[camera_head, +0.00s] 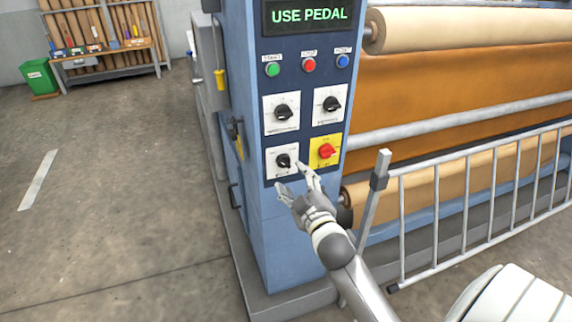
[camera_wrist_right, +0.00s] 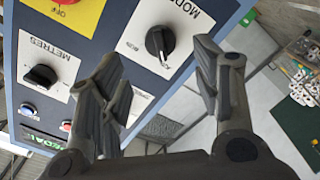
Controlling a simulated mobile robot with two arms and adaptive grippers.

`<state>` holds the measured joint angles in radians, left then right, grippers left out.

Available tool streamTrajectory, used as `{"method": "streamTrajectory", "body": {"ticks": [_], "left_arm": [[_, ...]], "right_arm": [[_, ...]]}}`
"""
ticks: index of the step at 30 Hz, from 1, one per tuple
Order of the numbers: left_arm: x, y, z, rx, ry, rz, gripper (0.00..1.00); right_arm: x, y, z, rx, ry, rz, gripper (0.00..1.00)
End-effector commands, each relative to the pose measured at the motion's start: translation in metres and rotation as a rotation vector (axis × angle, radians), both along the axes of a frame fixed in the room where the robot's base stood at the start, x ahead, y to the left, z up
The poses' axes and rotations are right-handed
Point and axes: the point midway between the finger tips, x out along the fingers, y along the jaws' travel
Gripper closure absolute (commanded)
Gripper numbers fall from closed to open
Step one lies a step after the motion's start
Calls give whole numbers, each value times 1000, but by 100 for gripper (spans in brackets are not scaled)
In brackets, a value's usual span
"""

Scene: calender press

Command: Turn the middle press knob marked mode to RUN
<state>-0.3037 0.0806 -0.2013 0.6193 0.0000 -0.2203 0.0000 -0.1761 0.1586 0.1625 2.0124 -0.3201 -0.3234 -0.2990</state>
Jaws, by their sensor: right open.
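The black MODE knob (camera_head: 283,161) sits on a white plate at the lower left of the blue press panel (camera_head: 290,90). In the right wrist view the MODE knob (camera_wrist_right: 159,42) is near the top centre, its label upside down and its pointer mark towards the lower side. My right gripper (camera_head: 293,180) is open and empty just in front of the panel, slightly below the knob. In the right wrist view its fingers (camera_wrist_right: 158,65) are spread to either side below the knob, apart from it. My left gripper is not in view.
A red switch (camera_head: 326,151) on a yellow plate is right of the MODE knob; two black knobs (camera_head: 282,112) (camera_head: 331,104) sit above. The display (camera_head: 310,15) reads USE PEDAL. A grey rail (camera_head: 470,195) stands right of my arm.

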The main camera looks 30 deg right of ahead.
Motion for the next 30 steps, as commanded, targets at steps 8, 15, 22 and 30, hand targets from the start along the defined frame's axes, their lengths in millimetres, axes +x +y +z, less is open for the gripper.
{"method": "streamTrajectory", "body": {"ticks": [8,15,22,30], "left_arm": [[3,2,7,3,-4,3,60],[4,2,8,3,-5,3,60],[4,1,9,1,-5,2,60],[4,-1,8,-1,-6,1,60]], "right_arm": [[46,-11,2,1,-1,1,42],[65,-15,0,1,1,1,42],[68,-16,-1,2,1,1,42],[68,-16,-1,2,1,1,61]]}}
